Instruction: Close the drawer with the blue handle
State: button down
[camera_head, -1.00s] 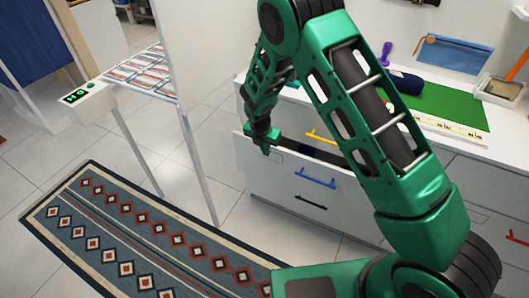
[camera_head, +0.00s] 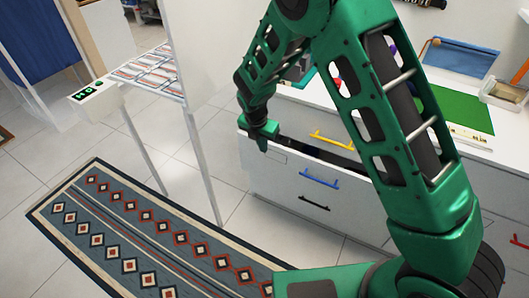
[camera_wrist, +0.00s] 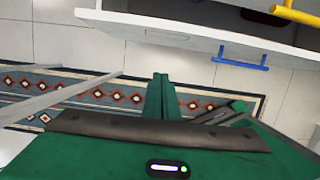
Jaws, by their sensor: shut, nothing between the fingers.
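The drawer with the blue handle (camera_head: 318,178) is partly pulled out. A dark gap shows behind the top edge of its white front (camera_head: 265,163). My gripper (camera_head: 262,146) points down at the left end of this front, near its top edge. Its fingers are shut with nothing between them. In the wrist view, the fingers (camera_wrist: 162,95) appear below and left of the blue handle (camera_wrist: 241,57), apart from it. I cannot tell whether they touch the drawer front.
A yellow handle (camera_head: 331,139) is above the blue one, and a black handle (camera_head: 313,203) below it. The white countertop holds a green mat (camera_head: 458,108) and a blue pouch (camera_head: 460,57). A white panel stands left of my gripper. A patterned rug (camera_head: 150,235) lies on the floor.

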jog(key=v, duration=0.2)
jog(key=t+h, duration=0.8)
jog(key=t, duration=0.5)
send_near(283, 151)
jog(key=x, duration=0.6)
jog(key=shift+w+d, duration=0.15)
jog(key=shift+d, duration=0.05)
jog(key=shift+w, duration=0.1)
